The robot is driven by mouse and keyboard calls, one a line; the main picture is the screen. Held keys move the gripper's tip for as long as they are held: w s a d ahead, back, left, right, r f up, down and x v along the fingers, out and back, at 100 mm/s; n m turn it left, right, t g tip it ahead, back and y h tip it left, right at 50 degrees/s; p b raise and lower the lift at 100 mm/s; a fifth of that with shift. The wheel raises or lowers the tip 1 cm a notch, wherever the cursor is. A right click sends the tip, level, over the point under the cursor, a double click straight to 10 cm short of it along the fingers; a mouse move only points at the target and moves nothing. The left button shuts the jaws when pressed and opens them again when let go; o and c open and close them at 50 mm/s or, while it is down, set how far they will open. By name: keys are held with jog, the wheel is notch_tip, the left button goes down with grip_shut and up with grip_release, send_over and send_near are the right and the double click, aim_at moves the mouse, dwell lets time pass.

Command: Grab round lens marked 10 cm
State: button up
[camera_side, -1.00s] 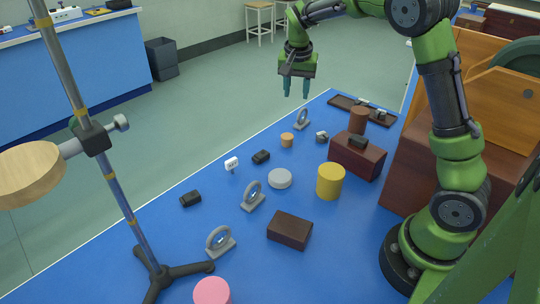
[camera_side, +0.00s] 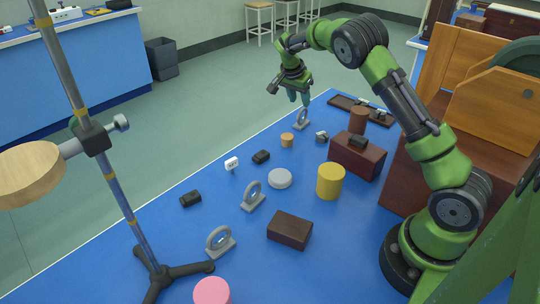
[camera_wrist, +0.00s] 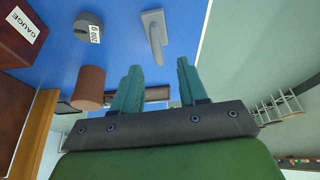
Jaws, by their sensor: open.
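Three round lenses in grey ring stands are on the blue bench in the side view: a near one (camera_side: 219,239), a middle one (camera_side: 252,194) and a far one (camera_side: 302,118). I cannot read a 10 cm mark on any of them. My gripper (camera_side: 299,99) is open and empty, with its teal fingers pointing down close to the far lens. I cannot tell if they touch it. In the wrist view, a grey lens stand (camera_wrist: 154,32) shows edge-on beyond my open fingers (camera_wrist: 158,72), not between them.
A brown cylinder (camera_side: 359,120), a 200 g weight (camera_wrist: 88,26) and a dark red GAUGE box (camera_wrist: 20,36) are near the far lens. An orange cylinder (camera_side: 287,140), a yellow cylinder (camera_side: 330,182) and a dark brown block (camera_side: 289,231) stand nearer. A clamp stand (camera_side: 120,200) rises at front left.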

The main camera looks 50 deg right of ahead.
aim_at(303, 109)
jog(key=x, duration=0.6)
jog(key=shift+s+d+f, duration=0.15)
jog(key=shift+d, duration=0.05)
grip_shut()
